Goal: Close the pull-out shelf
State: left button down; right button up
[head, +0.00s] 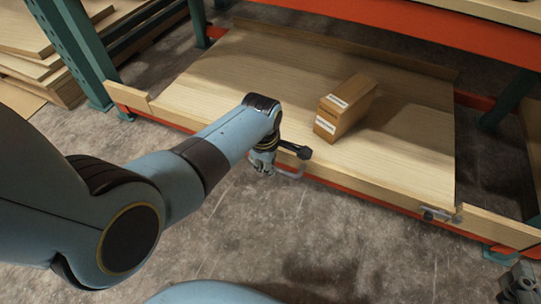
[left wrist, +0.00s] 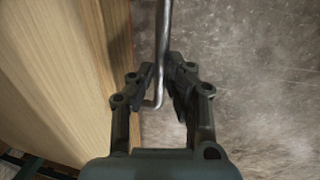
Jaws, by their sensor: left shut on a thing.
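The pull-out shelf (head: 230,75) is a pale wooden board in an orange and green rack. Its front edge lies close to the line of the short wooden pieces at either side; I cannot tell the exact offset. A thin metal handle (head: 292,174) is on its front. My left gripper (head: 264,166) is at the front edge, shut on the handle. In the left wrist view the handle (left wrist: 165,35) runs between the fingers of the gripper (left wrist: 168,78), beside the shelf's wood (left wrist: 60,65). My right gripper (head: 522,284) is partly visible at the lower right corner.
A cardboard box (head: 345,105) with white labels stands on the shelf. A small metal latch (head: 436,214) is near the shelf's front right corner. Stacked boards (head: 35,35) lie at the upper left. The concrete floor (head: 330,240) in front is clear.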

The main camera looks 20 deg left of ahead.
pick_arm(q)
jog(key=shift+w+r, duration=0.1)
jog(key=shift+w, duration=0.15)
jog(key=c, duration=1.3)
grip_release()
jog(key=shift+w, duration=0.1)
jog(key=shift+c, duration=0.2)
jog(key=shift+r, duration=0.1)
notch_tip(320, 180, up, 7)
jog(key=s, duration=0.1)
jog(key=shift+s, duration=0.3)
